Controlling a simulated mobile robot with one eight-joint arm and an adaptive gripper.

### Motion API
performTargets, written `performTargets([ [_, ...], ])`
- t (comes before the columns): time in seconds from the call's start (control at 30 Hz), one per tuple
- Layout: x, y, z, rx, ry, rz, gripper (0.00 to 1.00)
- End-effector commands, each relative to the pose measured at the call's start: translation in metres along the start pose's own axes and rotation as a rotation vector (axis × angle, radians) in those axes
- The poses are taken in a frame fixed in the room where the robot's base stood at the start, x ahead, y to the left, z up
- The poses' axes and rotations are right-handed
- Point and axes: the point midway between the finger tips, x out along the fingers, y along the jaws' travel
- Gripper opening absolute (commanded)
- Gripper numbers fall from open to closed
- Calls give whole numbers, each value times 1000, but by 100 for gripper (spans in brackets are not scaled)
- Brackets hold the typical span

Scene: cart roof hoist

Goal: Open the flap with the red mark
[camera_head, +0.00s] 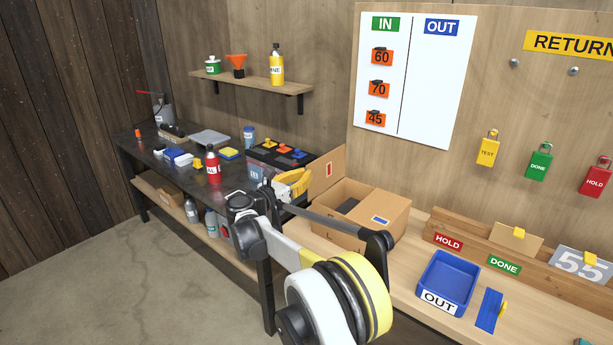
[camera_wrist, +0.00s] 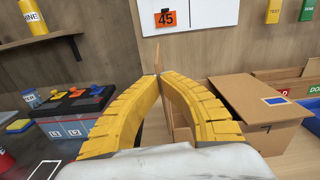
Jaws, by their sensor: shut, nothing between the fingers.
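A cardboard box (camera_head: 345,228) stands on the light wooden bench. Its left flap, with the red mark (camera_head: 328,170), stands up nearly vertical. This flap (camera_wrist: 157,57) shows almost edge-on in the wrist view, right behind my fingertips. The right flap, with a blue mark (camera_head: 381,221), lies flat over the right part of the box; it also shows in the wrist view (camera_wrist: 250,100). Something dark is inside the open left part. My gripper (camera_head: 308,177) has yellow fingers shut and empty, tips together (camera_wrist: 158,77), at the raised flap's left. I cannot tell whether they touch it.
A battery-like case (camera_wrist: 72,118) with coloured caps stands left of my gripper. A red bottle (camera_head: 213,166) is farther left on the dark bench. A blue OUT tray (camera_head: 447,283) and a wooden rack (camera_head: 520,262) are right of the box. A shelf (camera_head: 250,80) hangs above.

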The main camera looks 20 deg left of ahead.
Motion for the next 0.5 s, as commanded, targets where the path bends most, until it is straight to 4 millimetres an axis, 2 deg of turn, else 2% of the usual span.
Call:
performTargets([
  [0.37, 1, 0, 0, -5, 0, -2, 0],
  [0.47, 1, 0, 0, -5, 0, -2, 26],
  [0.5, 1, 0, 0, -4, 0, -2, 26],
])
